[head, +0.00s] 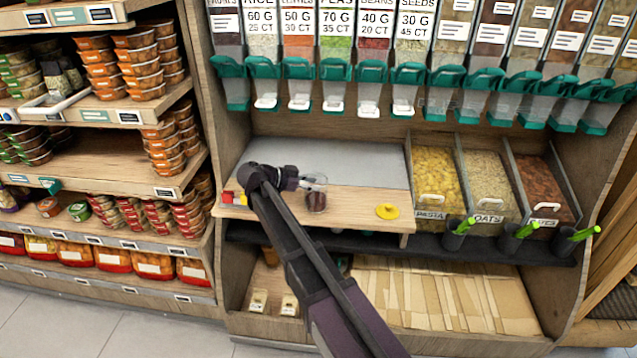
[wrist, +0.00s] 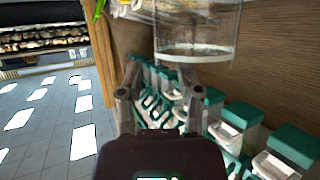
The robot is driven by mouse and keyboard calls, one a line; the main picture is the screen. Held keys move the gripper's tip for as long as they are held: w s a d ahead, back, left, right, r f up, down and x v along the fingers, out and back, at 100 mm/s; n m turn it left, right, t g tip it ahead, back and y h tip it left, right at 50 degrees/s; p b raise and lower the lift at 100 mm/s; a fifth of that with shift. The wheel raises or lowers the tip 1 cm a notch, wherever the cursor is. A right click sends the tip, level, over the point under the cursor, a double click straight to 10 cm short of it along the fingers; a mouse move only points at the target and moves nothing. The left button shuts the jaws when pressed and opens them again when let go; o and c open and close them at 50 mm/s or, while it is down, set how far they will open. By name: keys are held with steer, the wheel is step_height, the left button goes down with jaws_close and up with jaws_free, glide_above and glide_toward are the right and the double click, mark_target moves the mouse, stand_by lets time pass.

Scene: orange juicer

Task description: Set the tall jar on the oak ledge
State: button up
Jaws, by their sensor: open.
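A clear jar (head: 316,201) with dark reddish contents at its bottom stands on the light wooden ledge (head: 355,203) in the head view. My gripper (head: 303,181) is at the jar's left side, by its upper part. In the wrist view a clear cylinder with a pale rim, seemingly the jar (wrist: 205,30), is just beyond the fingertips at the upper right. My gripper (wrist: 160,75) is open there, its two fingers apart. I cannot tell whether a finger touches the jar.
A yellow object (head: 387,211) lies on the ledge to the right. Small red (head: 227,197) and yellow pieces are at its left end. Dispensers (head: 335,85) hang above. Bins of pasta (head: 437,175), oats and a darker food stand right. The ledge between jar and yellow object is clear.

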steer(key=p+v, duration=0.3)
steer(key=v, duration=0.7)
steer(key=shift+d, duration=0.1)
stand_by(0.5)
steer(key=s+d+f+n+g+y, duration=0.1)
steer(key=d+f+n, duration=0.1)
steer(key=d, duration=0.5)
steer(key=s+d+f+n+g+y, duration=0.1)
steer(key=d+f+g, duration=0.15)
steer(key=d, duration=0.35)
steer(key=s+d+f+n+g+y, duration=0.1)
steer(key=s+d+f+n+y, duration=0.2)
steer(key=s+d+n+y, duration=0.2)
steer(key=s+d+f+n+g+y, duration=0.1)
steer(key=s+d+f+n+y, duration=0.3)
steer(key=s+d, duration=0.6)
steer(key=d+y, duration=0.1)
steer(key=d, duration=0.4)
steer(key=shift+s+d+n, duration=0.35)
steer(key=shift+s+n, duration=0.05)
